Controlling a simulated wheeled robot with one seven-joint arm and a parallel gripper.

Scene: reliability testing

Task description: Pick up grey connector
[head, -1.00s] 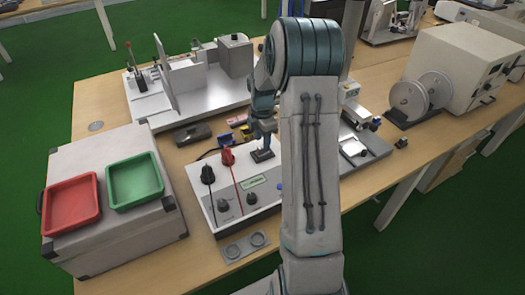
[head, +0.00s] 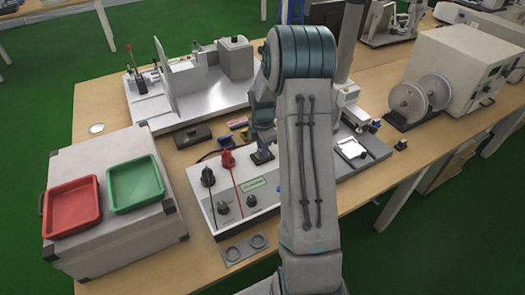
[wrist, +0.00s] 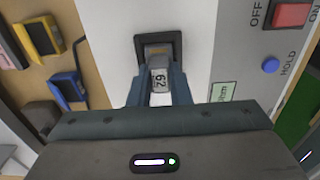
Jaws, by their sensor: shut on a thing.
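The grey connector (wrist: 160,78), marked with a number that reads as 62, sits between the two fingers of my gripper (wrist: 159,92) in the wrist view. The fingers are shut on it from both sides. Its far end is at a dark square socket (wrist: 158,44) on the white panel of the test instrument. I cannot tell whether it is still inside the socket or just above it. In the head view my gripper (head: 262,158) is low over the instrument (head: 236,205), and the connector is hidden there.
A red tray (head: 72,233) and a green tray (head: 136,205) rest on a grey case at left.

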